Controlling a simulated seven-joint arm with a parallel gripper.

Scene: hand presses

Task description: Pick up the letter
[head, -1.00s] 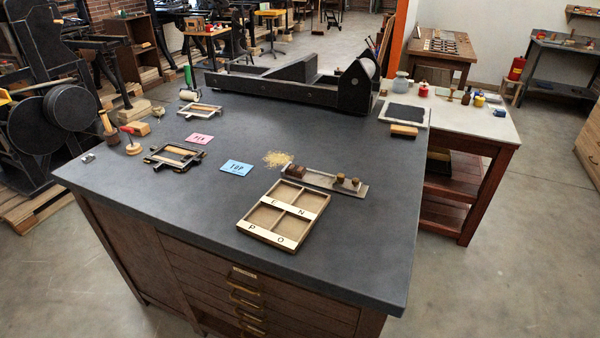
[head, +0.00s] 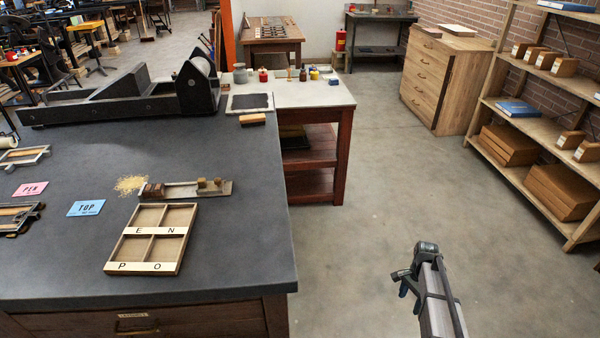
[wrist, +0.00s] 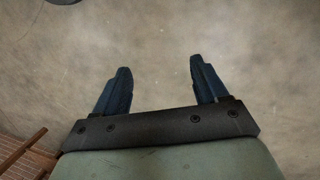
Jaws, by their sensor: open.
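Small brown wooden blocks that may be letters sit on a metal composing stick (head: 183,195) on the dark table. Dark blocks (head: 152,190) stand together at its left end, and two lighter blocks (head: 209,184) stand near its right end. Their faces are too small to read. In front is a shallow tray (head: 187,245) with compartments that look empty and strips marked E, N, P and O. My gripper (head: 407,290) is over the floor, right of the table and apart from it. In the wrist view my gripper (wrist: 160,70) is open and empty, with bare floor beyond its fingers.
Blue TOP card (head: 86,208) and pink PEN card (head: 30,188) lie to the left. Yellowish crumbs (head: 130,184) lie by the stick. A black press bed (head: 120,105) spans the table's back. A side table (head: 312,93) stands behind right. The floor between table and shelves (head: 530,130) is clear.

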